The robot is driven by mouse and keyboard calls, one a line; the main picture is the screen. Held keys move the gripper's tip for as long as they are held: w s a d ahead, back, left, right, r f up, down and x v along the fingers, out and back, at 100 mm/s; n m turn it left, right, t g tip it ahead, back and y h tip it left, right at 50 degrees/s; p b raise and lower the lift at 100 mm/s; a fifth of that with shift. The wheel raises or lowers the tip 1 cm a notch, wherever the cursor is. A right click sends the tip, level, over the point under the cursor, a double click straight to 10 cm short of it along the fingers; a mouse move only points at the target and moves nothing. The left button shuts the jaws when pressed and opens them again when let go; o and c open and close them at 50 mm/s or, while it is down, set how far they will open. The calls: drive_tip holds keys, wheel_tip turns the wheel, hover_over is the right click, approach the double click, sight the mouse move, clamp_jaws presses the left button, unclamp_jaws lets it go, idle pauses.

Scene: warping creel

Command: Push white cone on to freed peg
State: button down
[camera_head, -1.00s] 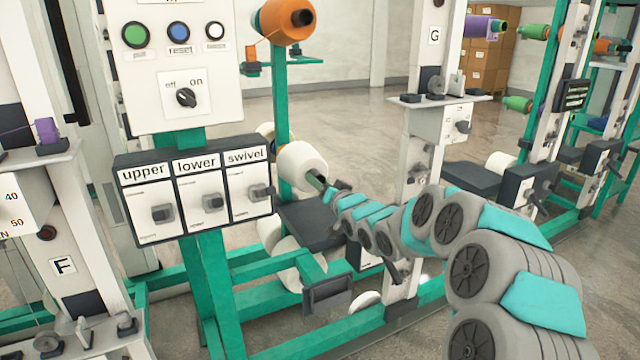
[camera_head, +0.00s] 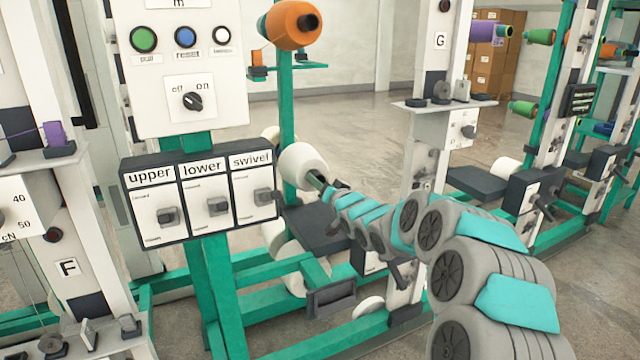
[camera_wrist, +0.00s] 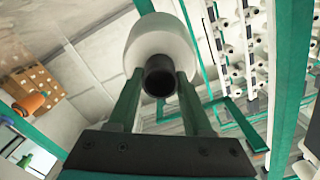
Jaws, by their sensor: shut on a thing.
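The white cone (camera_head: 303,165) appears beside the green post (camera_head: 286,100), below the orange cone (camera_head: 288,24). My gripper (camera_head: 322,188) is at the near end of the white cone. In the wrist view, the gripper's green fingers (camera_wrist: 159,92) close on the dark tube end (camera_wrist: 159,76) that sticks out of the white cone (camera_wrist: 160,40). The cone's far side is turned away, and the peg is hidden behind it. I cannot tell whether the cone is around the peg.
A control panel (camera_head: 186,60) and the upper, lower and swivel switch boxes (camera_head: 200,195) stand left of the cone. A dark shelf (camera_head: 318,228) lies below it. Posts with coloured cones stand at right. Open floor (camera_head: 350,110) shows behind.

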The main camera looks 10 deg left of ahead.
drive_tip(key=shift+x, duration=0.95)
drive_tip(key=shift+r, duration=0.1)
unclamp_jaws()
drive_tip(key=shift+s+d, duration=0.1)
drive_tip(key=b+v, duration=0.2)
drive_tip(key=v, duration=0.5)
idle(0.3)
